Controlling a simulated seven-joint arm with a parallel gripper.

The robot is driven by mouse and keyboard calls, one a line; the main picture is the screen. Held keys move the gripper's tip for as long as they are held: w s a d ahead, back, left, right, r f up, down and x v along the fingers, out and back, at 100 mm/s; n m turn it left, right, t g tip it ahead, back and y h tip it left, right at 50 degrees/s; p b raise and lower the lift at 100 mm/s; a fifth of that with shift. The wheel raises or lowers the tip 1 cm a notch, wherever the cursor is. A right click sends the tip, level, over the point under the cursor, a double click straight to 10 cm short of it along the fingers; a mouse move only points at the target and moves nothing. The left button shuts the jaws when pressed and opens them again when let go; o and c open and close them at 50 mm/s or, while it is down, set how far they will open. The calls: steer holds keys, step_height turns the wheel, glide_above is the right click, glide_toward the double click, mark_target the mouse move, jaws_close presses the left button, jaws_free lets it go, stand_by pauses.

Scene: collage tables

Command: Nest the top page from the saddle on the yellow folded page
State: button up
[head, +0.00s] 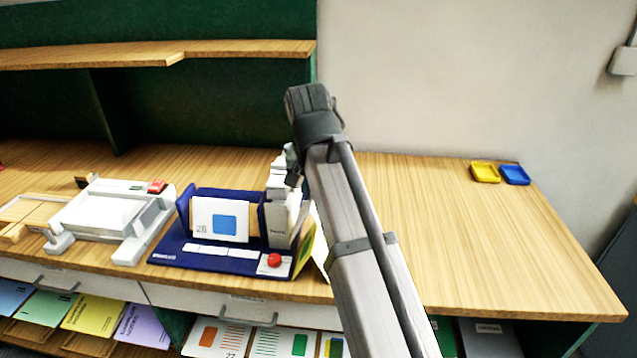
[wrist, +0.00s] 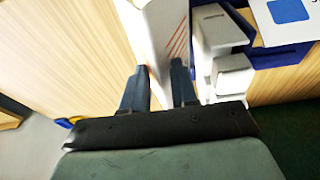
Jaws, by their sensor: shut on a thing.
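My gripper (wrist: 161,72) is shut on a white page (wrist: 168,28) with red slanted lines, seen between its fingers in the wrist view. In the head view my arm hides most of the gripper and the held page. A yellow page (head: 305,257) shows as a narrow strip at the right end of the blue stand, partly behind my arm. A white page edge shows just right of it; I cannot tell whether they touch. I cannot make out the saddle clearly behind the arm.
The blue stand (head: 200,258) holds a card (head: 220,219) marked 28 with a blue square. A white machine (head: 105,215) stands to its left. Yellow (head: 485,173) and blue (head: 515,175) trays lie at the back right. The table's right side is clear. Several printed pages lie on the shelf below.

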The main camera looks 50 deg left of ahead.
mark_target(316, 233)
steer(key=shift+s+d+f+x, duration=0.1)
steer(key=shift+s+d+x, duration=0.2)
steer(key=shift+x, duration=1.45)
steer(key=shift+s+d+f+x, duration=0.1)
steer(key=shift+s+d+x, duration=0.15)
steer(key=shift+x, duration=1.55)
steer(key=shift+s+d+f+x, duration=0.1)
steer(key=shift+s+d+x, duration=0.2)
steer(key=shift+x, duration=1.45)
steer(key=shift+a, duration=0.1)
steer(key=o, duration=0.8)
steer(key=shift+o, duration=0.2)
steer(key=shift+r, duration=0.1)
steer(key=shift+v, duration=2.95)
